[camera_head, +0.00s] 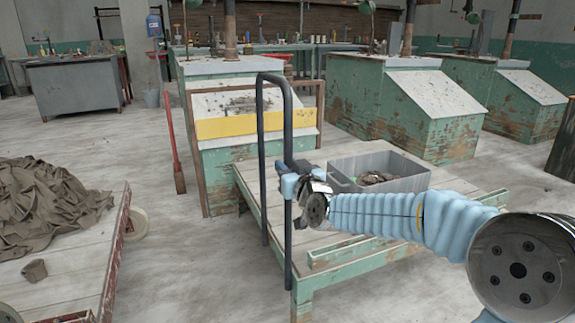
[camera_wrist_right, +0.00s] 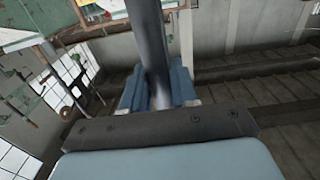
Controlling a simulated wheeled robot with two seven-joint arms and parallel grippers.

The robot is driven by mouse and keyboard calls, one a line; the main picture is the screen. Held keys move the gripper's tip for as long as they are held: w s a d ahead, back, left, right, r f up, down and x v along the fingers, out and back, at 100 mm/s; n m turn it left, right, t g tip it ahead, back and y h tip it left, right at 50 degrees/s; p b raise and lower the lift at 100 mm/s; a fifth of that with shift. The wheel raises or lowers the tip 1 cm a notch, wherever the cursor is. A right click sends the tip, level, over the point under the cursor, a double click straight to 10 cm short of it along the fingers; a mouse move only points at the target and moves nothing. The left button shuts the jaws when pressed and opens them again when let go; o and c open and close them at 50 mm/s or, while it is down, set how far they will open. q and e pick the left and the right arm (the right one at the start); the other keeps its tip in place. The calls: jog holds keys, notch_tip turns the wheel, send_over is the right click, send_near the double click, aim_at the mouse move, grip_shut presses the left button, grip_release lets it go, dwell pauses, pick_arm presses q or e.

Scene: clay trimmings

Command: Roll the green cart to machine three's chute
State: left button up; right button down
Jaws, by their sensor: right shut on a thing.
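The green cart (camera_head: 345,264) stands in the middle of the head view, with a worn wooden deck and chipped green edges. Its dark hoop handle (camera_head: 288,125) rises at the near left end. My right gripper (camera_head: 289,185) is shut on the handle's near upright. In the right wrist view the upright (camera_wrist_right: 150,45) passes between the blue fingers (camera_wrist_right: 157,92). A grey bin (camera_head: 405,181) with brown scraps sits on the deck. Several green machines with sloped pale fronts stand behind; no number is readable, so I cannot tell which is machine three. My left gripper is out of view.
The nearest machine (camera_head: 232,128), with a yellow band, stands close behind the cart. A red-handled tool (camera_head: 174,150) stands left of it. Another cart (camera_head: 75,245) with a heaped brown cloth is at left. Bare floor (camera_head: 205,255) lies between the carts.

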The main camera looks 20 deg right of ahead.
jog(key=shift+a, duration=0.2)
jog(key=a+p, duration=0.3)
jog(key=a, duration=0.5)
jog(key=shift+s, duration=0.35)
jog(key=a+p, duration=0.3)
jog(key=a, duration=0.5)
jog(key=shift+s, duration=0.3)
